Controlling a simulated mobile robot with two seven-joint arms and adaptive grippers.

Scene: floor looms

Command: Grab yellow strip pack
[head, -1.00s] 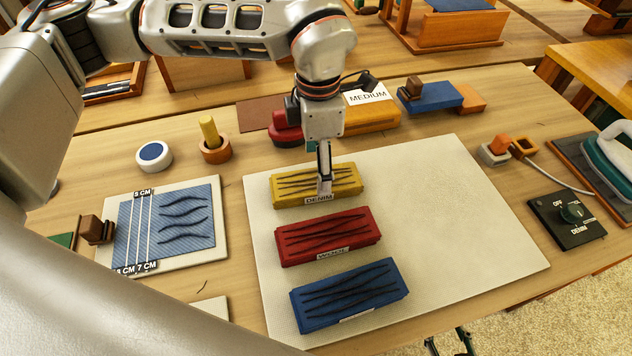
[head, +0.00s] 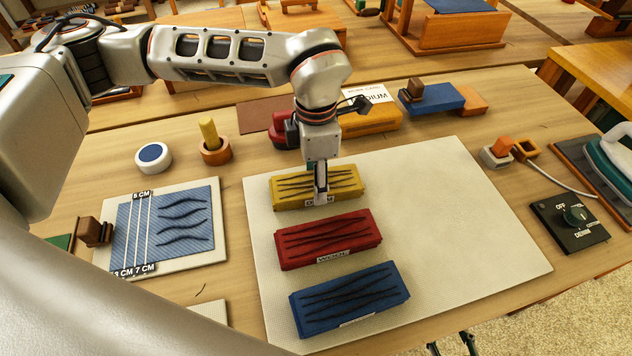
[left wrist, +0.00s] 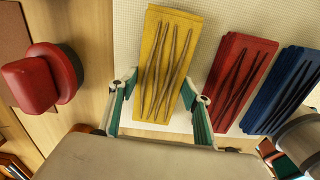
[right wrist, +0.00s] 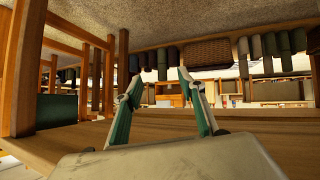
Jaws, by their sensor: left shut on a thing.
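The yellow strip pack (head: 343,182), with dark wavy strips on top and a label on its front, lies at the back of the pale mat (head: 460,220). My left gripper (head: 320,198) comes down over its front edge. In the left wrist view the fingers stand on either side of the near part of the yellow pack (left wrist: 168,60), shut on it. The red pack (head: 328,238) and the blue pack (head: 350,298) lie in front of it on the mat. My right gripper (right wrist: 158,100) shows only in the right wrist view, with its fingers apart and nothing between them.
Behind the mat stand an orange box (head: 372,120) with a white card and a red knobbed block (head: 285,130). A blue striped cloth board (head: 180,228) lies to the left. A black dial box (head: 570,222) sits at the right. The mat's right half is clear.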

